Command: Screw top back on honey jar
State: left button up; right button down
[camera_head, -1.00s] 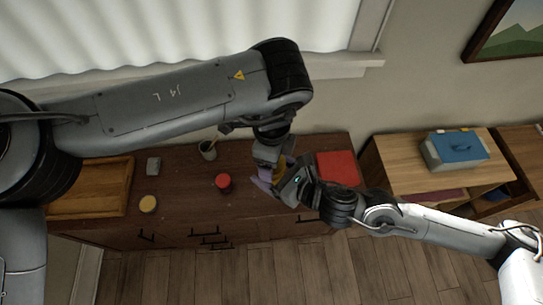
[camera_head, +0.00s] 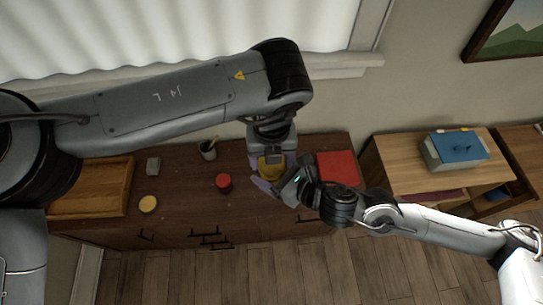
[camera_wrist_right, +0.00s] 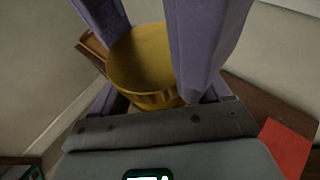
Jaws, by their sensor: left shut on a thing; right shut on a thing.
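The yellow honey jar (camera_head: 270,165) is between my two grippers, above the right part of the dresser. My left gripper (camera_head: 271,156) comes down on it from above and is shut on it. My right gripper (camera_head: 267,181) reaches it from the lower right and is shut on it with purple fingers. The right wrist view shows the yellow round body (camera_wrist_right: 145,60) with a ridged gold rim between purple fingers. The fingers hide much of it, and I cannot tell where the top meets the jar or which part each gripper holds.
On the dresser (camera_head: 190,185) are a red jar (camera_head: 223,183), a pale yellow round thing (camera_head: 148,204), a cup (camera_head: 208,152), a grey block (camera_head: 153,165) and a wooden tray (camera_head: 60,206). A red book (camera_head: 337,166) lies right of the grippers.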

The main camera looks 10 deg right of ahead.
pick_arm(q)
jog(key=o, duration=1.2)
jog(key=shift+c, duration=0.2)
jog(key=shift+d, duration=0.1)
jog(key=shift+d, duration=0.1)
jog(key=shift+r, duration=2.3)
jog(key=shift+c, duration=0.5)
